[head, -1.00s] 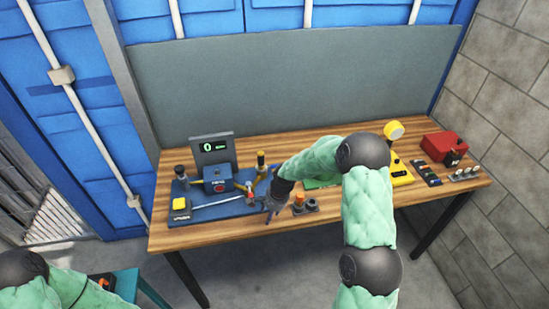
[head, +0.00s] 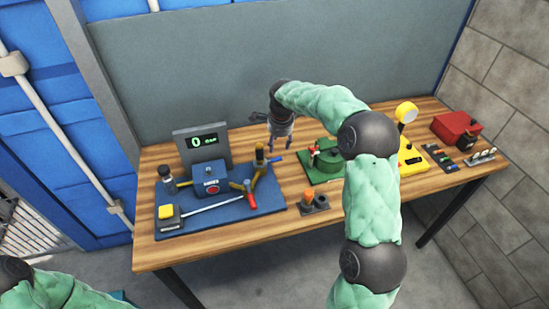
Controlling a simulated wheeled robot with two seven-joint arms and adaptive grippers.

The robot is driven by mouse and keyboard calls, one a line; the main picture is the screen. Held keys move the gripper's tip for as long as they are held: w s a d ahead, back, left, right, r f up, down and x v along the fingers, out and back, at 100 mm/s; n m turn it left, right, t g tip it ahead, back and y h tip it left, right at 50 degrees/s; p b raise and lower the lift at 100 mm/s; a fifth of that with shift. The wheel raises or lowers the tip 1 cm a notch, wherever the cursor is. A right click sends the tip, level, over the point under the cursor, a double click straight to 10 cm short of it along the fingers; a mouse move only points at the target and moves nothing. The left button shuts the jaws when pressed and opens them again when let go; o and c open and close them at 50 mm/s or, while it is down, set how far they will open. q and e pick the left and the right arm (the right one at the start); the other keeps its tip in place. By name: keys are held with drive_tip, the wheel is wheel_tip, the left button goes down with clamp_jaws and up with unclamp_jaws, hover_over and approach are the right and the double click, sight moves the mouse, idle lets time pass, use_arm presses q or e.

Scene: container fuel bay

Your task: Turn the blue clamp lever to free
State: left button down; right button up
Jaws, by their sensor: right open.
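A small blue lever (head: 277,158) sticks out to the right from a dark post with an orange-yellow top (head: 260,154), at the back right of the dark blue board (head: 225,213). It looks like the clamp lever; its exact setting is too small to tell. My right gripper (head: 281,147) is open and empty, its fingers pointing down just above and behind the blue lever. Whether a finger touches the lever cannot be told. Only my left arm shows at the bottom left; its gripper is out of view.
The board also carries a blue box (head: 209,178), a red-handled valve (head: 251,197), a yellow-topped block (head: 167,212) and a display reading 0 (head: 203,143). A green fixture (head: 326,160) stands close to the right. Orange and dark parts (head: 313,201) lie in front.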

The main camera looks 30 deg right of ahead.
sight(277, 159)
drive_tip(key=f, duration=0.3)
drive_tip(key=w+f, duration=0.1)
drive_tip(key=f, duration=0.2)
drive_tip(key=f+b, duration=0.1)
drive_tip(key=f, duration=0.2)
drive_tip(key=shift+w+d+f, duration=0.2)
drive_tip(key=shift+w+f, duration=0.15)
drive_tip(key=shift+w, duration=0.05)
clamp_jaws()
